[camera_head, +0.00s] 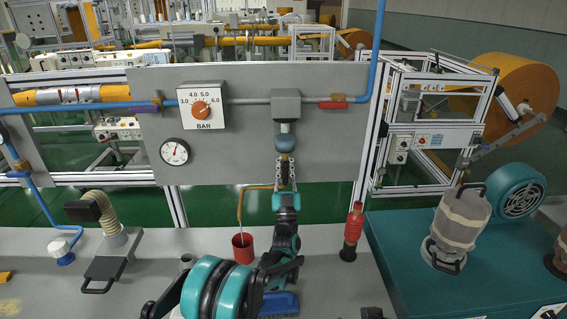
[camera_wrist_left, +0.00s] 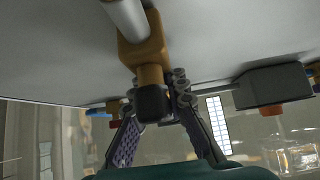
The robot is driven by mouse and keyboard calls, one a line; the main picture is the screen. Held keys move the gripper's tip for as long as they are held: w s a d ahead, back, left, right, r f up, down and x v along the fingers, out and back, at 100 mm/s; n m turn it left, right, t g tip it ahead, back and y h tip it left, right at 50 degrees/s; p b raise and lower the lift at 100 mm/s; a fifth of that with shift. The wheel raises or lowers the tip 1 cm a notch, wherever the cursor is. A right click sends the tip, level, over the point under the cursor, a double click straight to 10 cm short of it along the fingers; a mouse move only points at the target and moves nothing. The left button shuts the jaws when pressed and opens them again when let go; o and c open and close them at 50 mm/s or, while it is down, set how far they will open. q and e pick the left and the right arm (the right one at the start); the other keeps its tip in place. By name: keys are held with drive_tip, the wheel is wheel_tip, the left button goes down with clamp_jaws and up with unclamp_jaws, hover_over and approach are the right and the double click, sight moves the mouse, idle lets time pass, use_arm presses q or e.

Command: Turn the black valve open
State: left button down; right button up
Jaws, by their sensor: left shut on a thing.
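The black valve (camera_wrist_left: 152,103) shows in the left wrist view as a short dark cylinder below a brass-coloured body (camera_wrist_left: 145,50). My left gripper (camera_wrist_left: 156,98) has one finger on each side of it and is shut on it. In the head view the left gripper (camera_head: 286,172) reaches up to the underside of the fitting on the grey panel, below a blue-grey round part (camera_head: 285,143). The black valve is hard to make out there, behind the fingers. The valve's turn angle cannot be told. My right gripper is not in view.
The grey panel (camera_head: 240,150) carries a regulator box (camera_head: 202,108) with an orange knob, a round gauge (camera_head: 174,151) and a red-handled part (camera_head: 333,103). Below stand a red cup (camera_head: 242,247) and a red-and-black bottle-like object (camera_head: 353,230). A teal machine is at right.

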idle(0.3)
use_arm(q)
drive_tip(key=c, duration=1.5)
unclamp_jaws()
drive_tip(key=shift+n+y, duration=0.4)
